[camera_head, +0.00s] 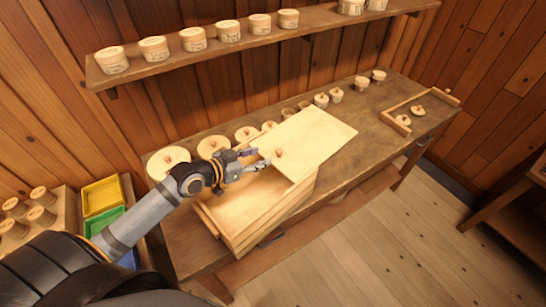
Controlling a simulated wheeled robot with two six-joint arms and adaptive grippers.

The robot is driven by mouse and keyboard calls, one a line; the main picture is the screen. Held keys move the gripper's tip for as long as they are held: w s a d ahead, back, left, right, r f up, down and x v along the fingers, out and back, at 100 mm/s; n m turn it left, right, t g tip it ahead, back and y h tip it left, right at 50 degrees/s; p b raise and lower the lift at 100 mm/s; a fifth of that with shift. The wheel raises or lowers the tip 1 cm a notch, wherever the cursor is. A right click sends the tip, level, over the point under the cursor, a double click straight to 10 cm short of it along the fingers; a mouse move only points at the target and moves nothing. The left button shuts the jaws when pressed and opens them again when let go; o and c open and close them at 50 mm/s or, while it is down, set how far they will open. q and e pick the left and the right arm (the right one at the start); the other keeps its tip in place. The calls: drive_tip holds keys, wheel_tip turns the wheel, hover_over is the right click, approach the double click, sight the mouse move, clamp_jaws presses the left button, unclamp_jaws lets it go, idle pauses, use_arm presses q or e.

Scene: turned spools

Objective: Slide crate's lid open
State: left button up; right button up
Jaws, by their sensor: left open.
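The light wooden crate (279,212) stands on the workbench, its near-left part uncovered so that its inside shows. Its flat pale lid (322,137) covers the far part and sticks out past the crate toward the right. A small round wooden knob (279,153) stands near the lid's left end. My left gripper (262,159) comes in from the left over the crate's opening. Its fingers are apart and empty, just left of the knob. I cannot tell whether a fingertip touches the knob. My right gripper is not in view.
Round knobbed lids (168,160) and small spools (321,100) line the back of the workbench (362,125). A wall shelf (224,47) holds several round boxes. Yellow (101,195) and green bins stand at left.

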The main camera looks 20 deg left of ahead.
sight(278, 151)
use_arm(q)
drive_tip(key=x, duration=0.6)
drive_tip(key=shift+r, duration=0.15)
drive_tip(key=shift+w+d+f, duration=0.25)
drive_tip(key=shift+w+f, duration=0.05)
drive_tip(key=shift+w, duration=0.15)
clamp_jaws()
